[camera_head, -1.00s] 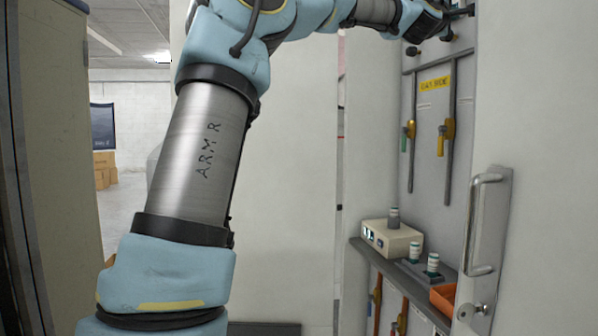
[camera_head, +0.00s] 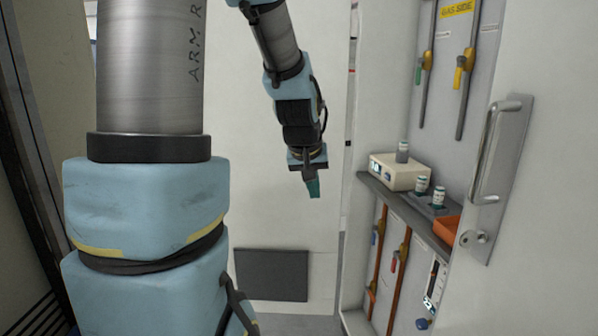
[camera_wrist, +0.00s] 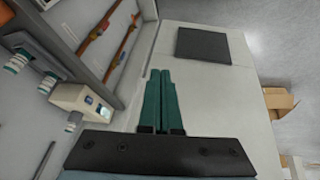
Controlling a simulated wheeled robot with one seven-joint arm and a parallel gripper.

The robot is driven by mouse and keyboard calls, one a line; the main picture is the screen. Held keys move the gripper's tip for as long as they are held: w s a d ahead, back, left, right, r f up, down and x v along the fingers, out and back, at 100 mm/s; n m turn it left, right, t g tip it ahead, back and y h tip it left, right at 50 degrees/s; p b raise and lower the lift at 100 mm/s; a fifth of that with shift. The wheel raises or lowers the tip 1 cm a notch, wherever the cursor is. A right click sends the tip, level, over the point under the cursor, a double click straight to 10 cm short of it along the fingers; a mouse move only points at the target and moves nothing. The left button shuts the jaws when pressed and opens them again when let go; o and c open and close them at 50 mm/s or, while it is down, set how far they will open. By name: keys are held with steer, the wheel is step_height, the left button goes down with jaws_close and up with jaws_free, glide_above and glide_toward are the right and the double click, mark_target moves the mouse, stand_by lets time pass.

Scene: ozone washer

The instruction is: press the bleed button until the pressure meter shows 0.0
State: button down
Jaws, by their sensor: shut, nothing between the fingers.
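My gripper (camera_head: 314,187) hangs with its green fingers pointing down in front of a white wall panel, left of the washer recess. In the wrist view its fingers (camera_wrist: 160,100) lie together, empty, and touch nothing. A small meter-like strip (camera_head: 435,284) with a dark display is on the lower panel at right, partly cut off by the open door; its reading is too small to tell. A blue knob (camera_head: 422,323) sits below it. I cannot tell which part is the bleed button.
Valves with coloured handles line the panels above and below. The door handle (camera_head: 500,150) juts out at right.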

steer(key=s+a+f+g+y, duration=0.1)
steer(key=s+a+f+g, duration=0.2)
steer(key=s+a+f, duration=0.3)
steer(key=s+a, duration=0.4)
steer(key=s, duration=0.3)
steer(key=shift+f+y, duration=0.4)
steer(key=shift+w, duration=0.1)
